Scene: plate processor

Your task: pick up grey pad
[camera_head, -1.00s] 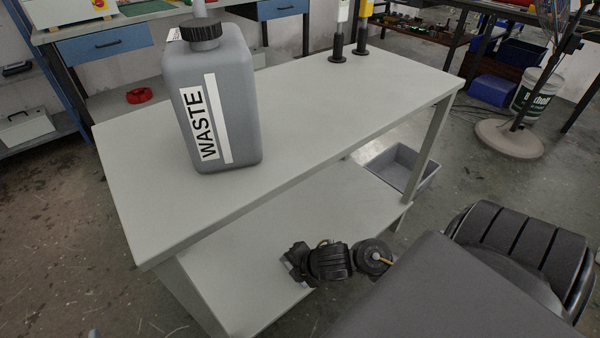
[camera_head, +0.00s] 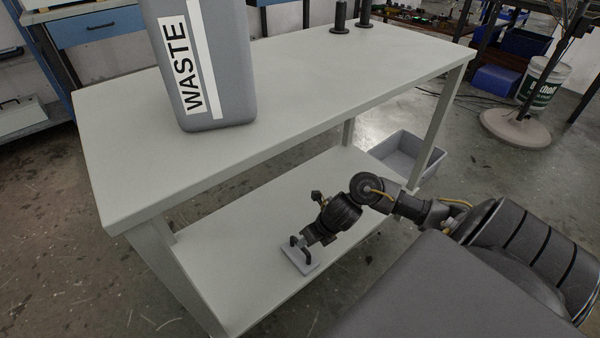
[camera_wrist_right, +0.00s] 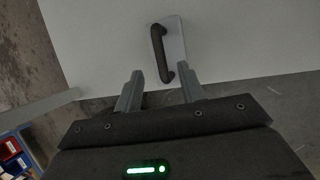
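The grey pad (camera_head: 307,267) is a small flat plate with a black bar handle (camera_head: 293,250). It lies on the lower shelf of the grey table. In the right wrist view the pad (camera_wrist_right: 178,38) lies just beyond the fingertips, its handle (camera_wrist_right: 157,48) standing off its face. My right gripper (camera_wrist_right: 160,75) is open, with the near end of the handle showing between its fingertips. I cannot tell how far above the handle the fingers are. In the head view the right gripper (camera_head: 308,241) is at the pad, its fingers small and partly hidden. My left gripper is not in view.
A grey WASTE jug (camera_head: 215,75) stands on the table top (camera_head: 300,85), whose edge overhangs the lower shelf (camera_head: 215,225). Two black bases (camera_head: 340,18) stand at the top's back. A grey bin (camera_head: 405,150) sits on the floor behind. The shelf around the pad is clear.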

